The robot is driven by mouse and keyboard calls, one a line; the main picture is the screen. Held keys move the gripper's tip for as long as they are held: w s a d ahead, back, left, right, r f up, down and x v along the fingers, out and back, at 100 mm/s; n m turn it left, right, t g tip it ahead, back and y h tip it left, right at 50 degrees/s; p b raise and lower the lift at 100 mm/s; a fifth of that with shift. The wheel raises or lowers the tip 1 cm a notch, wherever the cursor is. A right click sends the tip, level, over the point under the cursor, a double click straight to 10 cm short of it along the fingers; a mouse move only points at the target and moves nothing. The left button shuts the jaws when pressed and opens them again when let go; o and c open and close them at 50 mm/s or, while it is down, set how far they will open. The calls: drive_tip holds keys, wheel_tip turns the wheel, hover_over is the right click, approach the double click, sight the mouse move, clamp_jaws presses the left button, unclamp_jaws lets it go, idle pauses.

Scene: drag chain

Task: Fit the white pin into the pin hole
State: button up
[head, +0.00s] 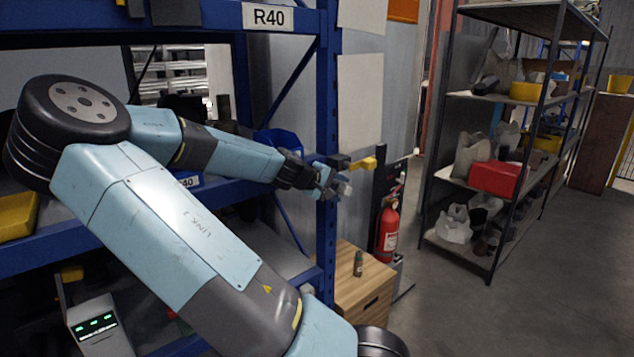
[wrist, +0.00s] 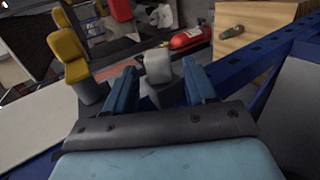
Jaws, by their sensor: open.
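My gripper (head: 328,182) is at the end of my outstretched arm, beside the blue rack post. In the wrist view my gripper (wrist: 160,84) is open, with one blue finger on each side. A pale whitish block-like piece (wrist: 158,66), which may be the white pin, shows between and just beyond the fingertips. I cannot tell whether a finger touches it. A small whitish piece (head: 345,188) also shows at the gripper tip in the head view. A yellow piece (head: 362,163) juts out just above the gripper; yellow parts (wrist: 68,48) show left in the wrist view. I cannot make out the pin hole.
The blue rack (head: 326,90) stands close by the gripper. A wooden cabinet (head: 365,285) with a small bottle (head: 358,263) on top is below. A red fire extinguisher (head: 387,230) stands to its right. Loaded shelves (head: 500,100) are farther back; the floor (head: 540,290) at right is clear.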

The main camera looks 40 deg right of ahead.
drive_tip(key=v, duration=1.2)
drive_tip(key=shift+a, duration=0.15)
idle(0.4)
drive_tip(key=s+a+f+m+g+y, duration=0.1)
drive_tip(key=s+a+f+y, duration=0.2)
drive_tip(key=f, duration=0.4)
drive_tip(key=s+a+f+m+y, duration=0.1)
drive_tip(key=s+a+f+y, duration=0.1)
drive_tip(key=f+y, duration=0.4)
drive_tip(key=s+a+r+t+y, duration=0.1)
drive_tip(key=s+a+r+t, duration=0.2)
drive_tip(key=s+a+r, duration=0.5)
drive_tip(key=s+a+r+n+t+y, duration=0.1)
drive_tip(key=s+a+r+t+y, duration=0.1)
drive_tip(key=s+a+r, duration=0.6)
wheel_tip(320, 180, up, 4)
drive_tip(key=shift+s+f+t, duration=0.1)
drive_tip(key=shift+s+t, duration=0.2)
drive_tip(key=shift+t, duration=0.2)
drive_tip(key=shift+c, duration=0.2)
